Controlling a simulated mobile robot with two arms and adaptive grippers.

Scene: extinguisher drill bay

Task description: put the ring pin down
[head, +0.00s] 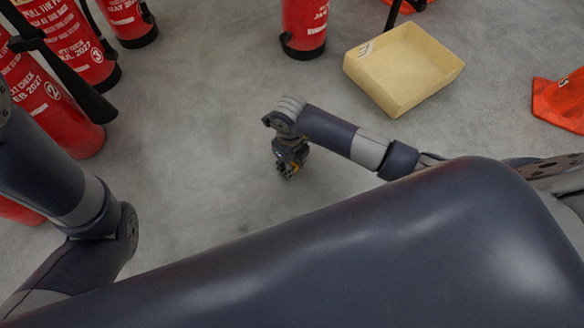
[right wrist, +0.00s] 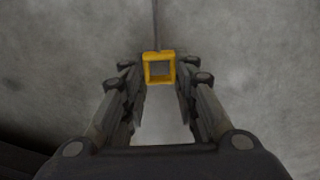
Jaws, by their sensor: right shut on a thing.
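The ring pin shows in the right wrist view as a square yellow ring (right wrist: 146,68) with a thin grey rod running away from it, over grey floor. My right gripper (right wrist: 160,74) is shut on the ring, which sits between its fingertips. How high the pin is above the floor I cannot tell. My left arm shows at the left, but its gripper is out of view.
A shallow pale yellow tray (head: 404,72), seemingly empty, lies on the floor at upper right. Several red extinguishers stand at upper left, and another red extinguisher (head: 304,25) stands at top centre. An orange cone (head: 560,102) is at the right edge. Floor around my right gripper is clear.

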